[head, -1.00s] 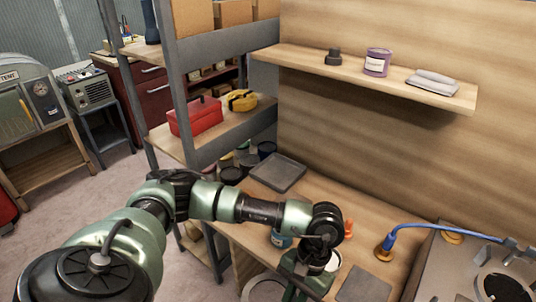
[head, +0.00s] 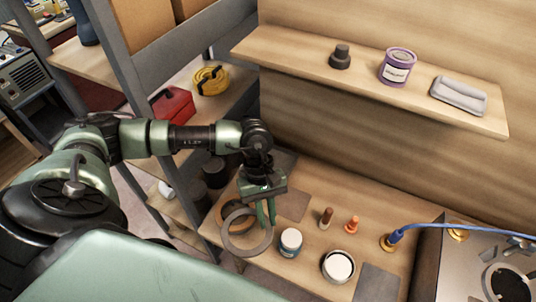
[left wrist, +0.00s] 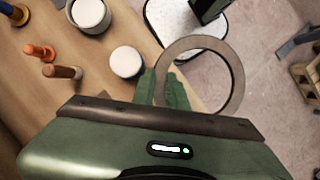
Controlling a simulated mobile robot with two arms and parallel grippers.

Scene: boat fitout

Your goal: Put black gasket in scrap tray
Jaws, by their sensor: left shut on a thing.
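My left gripper (head: 265,211) is shut on a flat dark grey ring, the black gasket (head: 247,258), and holds it above the near left edge of the workbench. The gasket hangs out to one side of the fingers. In the left wrist view the gasket (left wrist: 238,76) shows as a whole ring beside the green fingers (left wrist: 170,90), partly over the floor. A dark grey tray (head: 284,160) lies farther back on the bench, mostly hidden behind my left wrist; I cannot read any label on it. My right gripper is out of view.
A brown ring (head: 226,207) shows behind the gasket. A lidded jar (head: 290,243), an open white-filled tin (head: 338,267), a brown peg (head: 326,217) and an orange peg (head: 351,224) stand right of the gripper. A shelf (head: 400,90) overhangs the bench's back.

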